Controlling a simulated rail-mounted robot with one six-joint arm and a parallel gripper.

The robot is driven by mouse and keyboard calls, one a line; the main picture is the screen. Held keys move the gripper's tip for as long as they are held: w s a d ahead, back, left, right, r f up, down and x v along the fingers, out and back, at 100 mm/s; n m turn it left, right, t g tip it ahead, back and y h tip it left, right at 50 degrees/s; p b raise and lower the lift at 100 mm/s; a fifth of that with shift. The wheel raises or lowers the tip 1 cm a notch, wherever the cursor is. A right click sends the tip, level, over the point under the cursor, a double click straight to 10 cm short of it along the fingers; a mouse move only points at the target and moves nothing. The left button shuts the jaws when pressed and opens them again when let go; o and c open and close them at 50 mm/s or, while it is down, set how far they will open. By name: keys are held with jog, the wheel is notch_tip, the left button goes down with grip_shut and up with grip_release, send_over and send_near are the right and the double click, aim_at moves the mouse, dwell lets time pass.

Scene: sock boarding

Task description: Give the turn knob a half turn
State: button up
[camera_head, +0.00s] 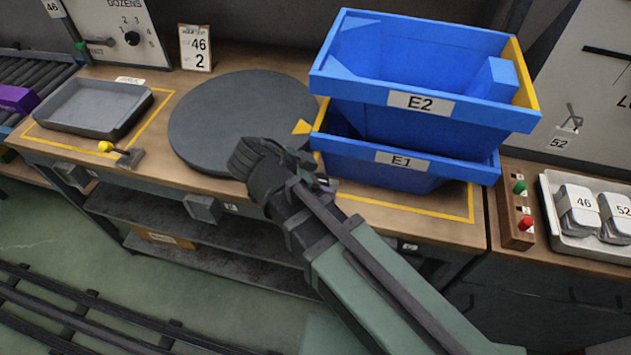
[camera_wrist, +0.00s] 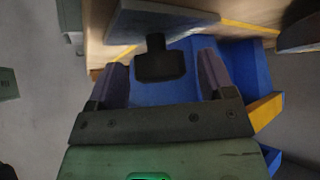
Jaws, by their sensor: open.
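In the wrist view, a black block on a short dark stem (camera_wrist: 158,62), which looks like the turn knob, sticks out from a grey plate (camera_wrist: 190,22). My gripper (camera_wrist: 162,66) is open, with one finger on each side of the block. A gap shows between the block and each finger. In the head view my gripper (camera_head: 268,172) is at the front edge of the round dark turntable (camera_head: 235,115). My wrist and arm hide the knob and most of the fingers there.
Stacked blue crates E2 (camera_head: 375,118) and E1 (camera_head: 350,155) stand close to the right of my gripper. A grey tray (camera_head: 90,108) and a yellow-tipped lever (camera_head: 122,153) are at left. A button box (camera_head: 515,205) is at right. The turntable top is bare.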

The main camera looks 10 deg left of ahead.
jog(key=c, duration=0.9)
jog(key=shift+s+d+n+t+y, duration=0.15)
jog(key=shift+n+t+y, duration=0.15)
jog(key=shift+n, duration=0.2)
jog(key=shift+c, duration=0.2)
jog(key=shift+n, duration=0.3)
jog(key=o, duration=0.9)
jog(key=shift+o, duration=0.2)
jog(key=p+v, duration=0.7)
jog(key=v, duration=0.4)
jog(key=shift+p, duration=0.3)
jog(key=shift+f, duration=0.1)
